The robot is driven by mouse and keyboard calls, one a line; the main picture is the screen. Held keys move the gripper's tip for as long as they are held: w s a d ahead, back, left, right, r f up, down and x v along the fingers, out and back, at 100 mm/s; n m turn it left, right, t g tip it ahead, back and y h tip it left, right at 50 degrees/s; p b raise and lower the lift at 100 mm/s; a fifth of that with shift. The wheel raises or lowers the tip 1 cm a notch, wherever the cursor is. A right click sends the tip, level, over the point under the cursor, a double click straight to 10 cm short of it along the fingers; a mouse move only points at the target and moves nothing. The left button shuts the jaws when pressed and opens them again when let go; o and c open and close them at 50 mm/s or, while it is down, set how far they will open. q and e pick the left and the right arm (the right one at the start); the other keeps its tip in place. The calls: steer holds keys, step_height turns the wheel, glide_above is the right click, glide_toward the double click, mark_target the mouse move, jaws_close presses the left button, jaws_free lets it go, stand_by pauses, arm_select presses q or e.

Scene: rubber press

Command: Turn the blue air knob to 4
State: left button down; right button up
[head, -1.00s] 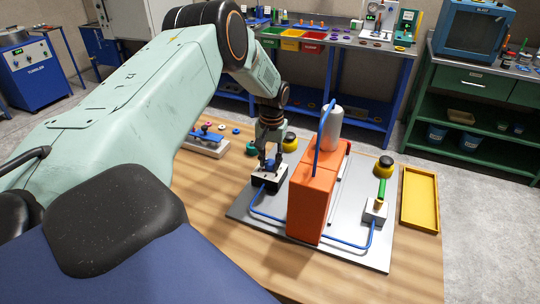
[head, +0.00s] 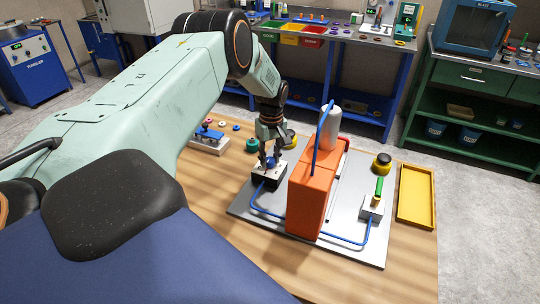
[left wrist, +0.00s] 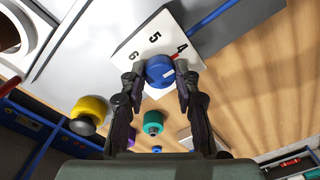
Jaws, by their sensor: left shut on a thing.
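The blue air knob (left wrist: 160,71) sits on a white plate (left wrist: 150,30) marked 4, 5 and 6 in the left wrist view. My left gripper (left wrist: 158,78) is shut on the knob, one finger on each side. In the head view my left gripper (head: 270,162) points down at the knob on top of a small dark box (head: 268,175), left of the orange press (head: 311,198). The fingers partly hide the knob there. My right gripper is not in view.
A grey base plate (head: 275,228) carries the press, blue hoses and a valve block with a green lever (head: 378,188). Yellow-black buttons (head: 382,163) stand near its back. A yellow tray (head: 416,195) lies at the right. The wooden table front (head: 345,275) is clear.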

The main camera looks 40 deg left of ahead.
mark_target(270, 159)
arm_select(q)
steer(key=shift+n, duration=0.5)
steer(key=c, duration=1)
jaws_free()
steer(key=shift+a, duration=0.1)
steer(key=r, duration=1.2)
steer(key=shift+w, duration=0.2)
steer(key=shift+s+f, duration=0.1)
